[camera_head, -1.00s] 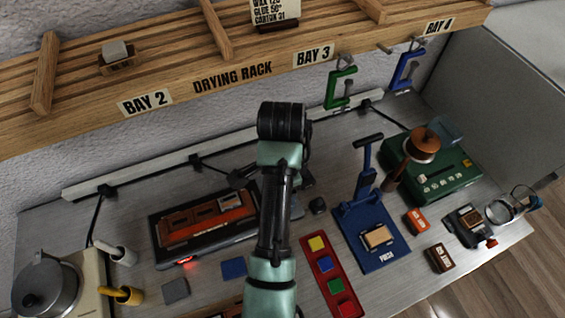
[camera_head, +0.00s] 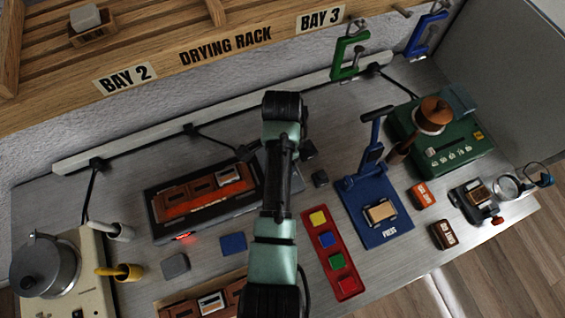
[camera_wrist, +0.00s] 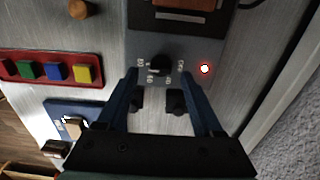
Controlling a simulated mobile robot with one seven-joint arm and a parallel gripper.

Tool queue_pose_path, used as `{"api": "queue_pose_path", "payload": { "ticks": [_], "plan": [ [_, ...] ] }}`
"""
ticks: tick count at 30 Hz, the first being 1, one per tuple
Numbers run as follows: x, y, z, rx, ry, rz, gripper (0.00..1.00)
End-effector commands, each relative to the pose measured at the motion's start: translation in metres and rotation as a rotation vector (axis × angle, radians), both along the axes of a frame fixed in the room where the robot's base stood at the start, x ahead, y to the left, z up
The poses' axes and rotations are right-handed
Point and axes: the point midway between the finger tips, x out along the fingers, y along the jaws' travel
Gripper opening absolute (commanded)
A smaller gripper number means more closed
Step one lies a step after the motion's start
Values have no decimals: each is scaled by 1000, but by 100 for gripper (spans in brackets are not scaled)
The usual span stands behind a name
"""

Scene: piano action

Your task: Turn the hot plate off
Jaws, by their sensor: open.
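The hot plate (camera_head: 206,203) is a dark slab left of my arm, with an orange-brown piano part lying on it. My gripper (camera_wrist: 160,92) is open and empty in the wrist view. The knob appears between and just beyond its fingertips; contact is not visible. My arm hides the gripper in the head view.
A red tray (camera_head: 348,288) of coloured blocks and a blue press (camera_head: 386,233) are right of my arm. A blue block (camera_head: 233,243) and a grey block (camera_head: 175,266) lie before the hot plate. A pot (camera_head: 45,268) stands far left.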

Motion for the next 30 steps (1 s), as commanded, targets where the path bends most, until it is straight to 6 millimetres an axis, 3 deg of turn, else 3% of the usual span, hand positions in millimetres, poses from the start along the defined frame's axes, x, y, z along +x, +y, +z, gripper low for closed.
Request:
{"api": "queue_pose_path", "payload": {
  "ticks": [6, 16, 27, 30],
  "plan": [
    [0, 0, -21, 0, 0, 0, 68],
    [0, 0, -25, 0, 0, 0, 68],
    [0, 0, -25, -1, 0, 0, 3],
    [0, 0, -25, -1, 0, 0, 0]
  ]
}}
